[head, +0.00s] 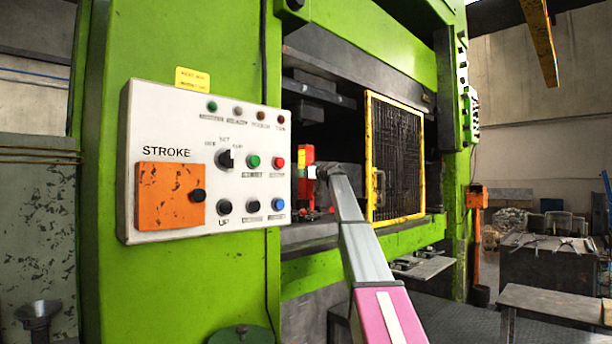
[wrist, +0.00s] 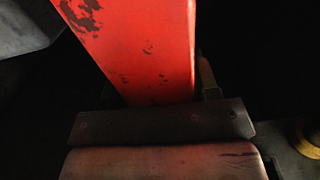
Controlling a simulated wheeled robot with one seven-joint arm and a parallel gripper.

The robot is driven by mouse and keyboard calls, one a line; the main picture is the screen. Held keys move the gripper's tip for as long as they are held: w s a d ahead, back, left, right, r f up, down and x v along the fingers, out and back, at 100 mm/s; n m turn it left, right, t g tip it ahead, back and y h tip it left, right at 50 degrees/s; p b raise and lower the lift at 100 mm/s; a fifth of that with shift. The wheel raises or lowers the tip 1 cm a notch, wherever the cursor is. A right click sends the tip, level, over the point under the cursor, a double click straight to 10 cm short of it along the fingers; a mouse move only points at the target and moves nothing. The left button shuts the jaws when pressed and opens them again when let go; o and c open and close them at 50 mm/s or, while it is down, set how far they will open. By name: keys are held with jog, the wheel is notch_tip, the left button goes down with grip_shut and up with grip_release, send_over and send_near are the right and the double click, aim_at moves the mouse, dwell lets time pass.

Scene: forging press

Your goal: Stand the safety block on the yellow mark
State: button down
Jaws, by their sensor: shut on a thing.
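The safety block (head: 302,185) is red with a yellow band near its top. It looks upright in the head view, in the dark press opening just right of the control panel. My gripper (head: 317,178) is shut on the block; its fingers are largely hidden by my arm and the block. In the wrist view, the block's scuffed red face (wrist: 145,50) fills the upper middle, above a dark plate and a worn pale pad. I cannot tell whether its foot touches the bed.
The yellow-framed mesh guard (head: 395,158) stands just right of my arm. The control panel (head: 205,165) juts out at the left of the opening. A yellow rounded thing (wrist: 308,138) shows at the wrist view's lower right edge. Tables stand at the far right.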

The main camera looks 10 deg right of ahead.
jog(key=shift+c, duration=1.8)
grip_release()
jog(key=v, duration=1.2)
